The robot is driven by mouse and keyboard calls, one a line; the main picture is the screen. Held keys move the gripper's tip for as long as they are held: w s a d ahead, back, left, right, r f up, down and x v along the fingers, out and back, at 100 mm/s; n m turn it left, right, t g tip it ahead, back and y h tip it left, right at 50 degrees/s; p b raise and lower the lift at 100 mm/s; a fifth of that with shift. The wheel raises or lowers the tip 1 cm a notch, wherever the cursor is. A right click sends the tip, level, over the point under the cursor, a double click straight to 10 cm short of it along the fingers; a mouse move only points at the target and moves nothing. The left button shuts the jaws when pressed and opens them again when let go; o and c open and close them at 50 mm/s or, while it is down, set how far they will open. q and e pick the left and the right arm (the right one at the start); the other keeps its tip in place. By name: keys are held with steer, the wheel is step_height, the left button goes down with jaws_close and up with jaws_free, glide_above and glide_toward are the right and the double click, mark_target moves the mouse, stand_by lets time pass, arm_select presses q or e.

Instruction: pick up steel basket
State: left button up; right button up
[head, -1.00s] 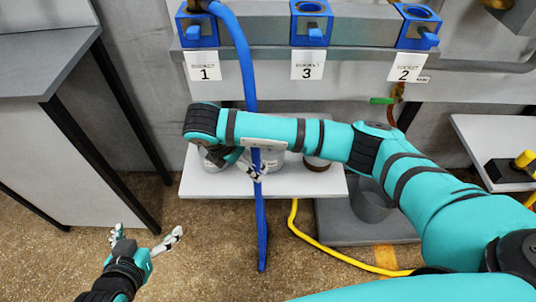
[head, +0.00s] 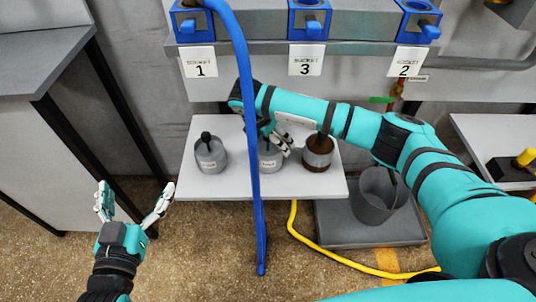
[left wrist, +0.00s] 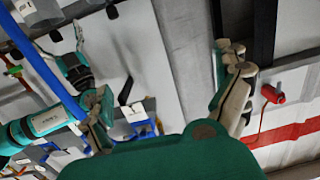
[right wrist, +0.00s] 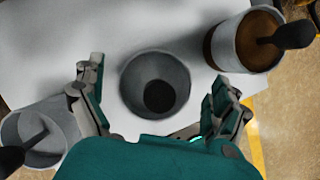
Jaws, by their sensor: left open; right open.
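Three knobbed baskets stand on a white shelf table: a grey one (head: 211,155) at left, a grey one (head: 270,157) in the middle and a brown-and-grey one (head: 317,153) at right. My left gripper (head: 134,200) is open and empty, left of the table.
A blue hose (head: 250,110) hangs in front of the table, between the left and middle baskets. A grey bucket (head: 377,206) stands on a low grey platform (head: 335,230) at right. A yellow cable (head: 330,253) lies on the floor. Blue sockets (head: 310,20) line the wall above.

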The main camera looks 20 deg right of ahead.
steer(key=shift+x, duration=1.05)
steer(key=c, duration=1.2)
arm_select(q)
steer(key=shift+w+d+r+t+h, duration=0.15)
steer(key=shift+r+t, duration=0.2)
steer(key=shift+r, duration=0.3)
steer(key=shift+s+d+r+t+h, duration=0.15)
steer(key=shift+r+t, duration=0.2)
steer(key=shift+r, duration=0.25)
arm_select(e)
steer(key=shift+o, duration=0.2)
arm_select(q)
steer(key=shift+a, duration=0.15)
